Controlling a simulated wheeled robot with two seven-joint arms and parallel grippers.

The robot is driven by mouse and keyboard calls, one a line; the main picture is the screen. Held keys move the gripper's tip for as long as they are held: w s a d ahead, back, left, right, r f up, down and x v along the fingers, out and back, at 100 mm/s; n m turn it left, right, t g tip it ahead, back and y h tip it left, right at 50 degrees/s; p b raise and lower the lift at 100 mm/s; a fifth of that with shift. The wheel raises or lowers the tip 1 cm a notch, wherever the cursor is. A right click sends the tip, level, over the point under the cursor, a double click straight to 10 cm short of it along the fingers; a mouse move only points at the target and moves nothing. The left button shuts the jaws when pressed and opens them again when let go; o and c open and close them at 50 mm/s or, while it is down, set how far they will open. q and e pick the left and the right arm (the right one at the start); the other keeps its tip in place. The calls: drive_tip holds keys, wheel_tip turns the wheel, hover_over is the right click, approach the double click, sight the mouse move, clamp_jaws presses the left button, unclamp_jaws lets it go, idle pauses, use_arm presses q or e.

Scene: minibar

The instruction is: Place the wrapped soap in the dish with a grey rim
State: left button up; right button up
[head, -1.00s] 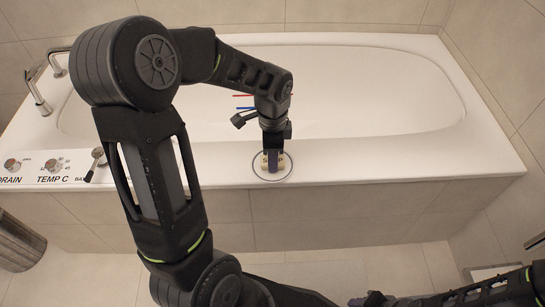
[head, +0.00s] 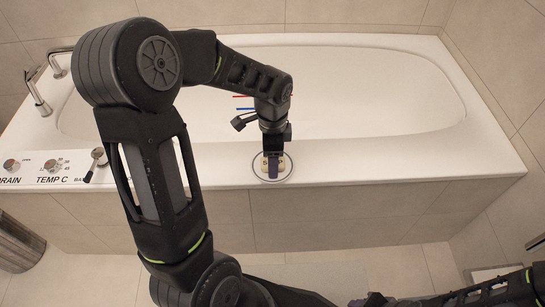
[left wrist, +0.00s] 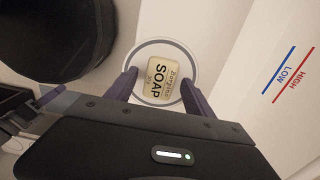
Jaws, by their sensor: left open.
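The wrapped soap (left wrist: 158,78) is a small cream block with dark SOAP lettering. It lies inside the round white dish with a grey rim (left wrist: 163,41), on the tub's front ledge. The dish also shows in the head view (head: 256,174), where the soap (head: 286,167) is partly hidden by my gripper. My left gripper (left wrist: 158,80) is open, with one purple finger on each side of the soap and small gaps visible in the wrist view. My right gripper (head: 375,299) shows only partly at the bottom edge of the head view, and its jaws are unclear.
The white bathtub (head: 400,165) fills the back, its ledge clear right of the dish. Drain and temperature knobs (head: 52,165) and a lever (head: 97,160) are on the left ledge. A tap (head: 37,95) stands at the far left. A bin (head: 18,242) stands lower left.

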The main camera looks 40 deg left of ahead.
use_arm(q)
drive_tip(key=shift+r, duration=0.1)
drive_tip(key=shift+r, duration=0.25)
wheel_tip(320, 180, up, 12)
drive_tip(key=p, duration=0.3)
idle(0.5)
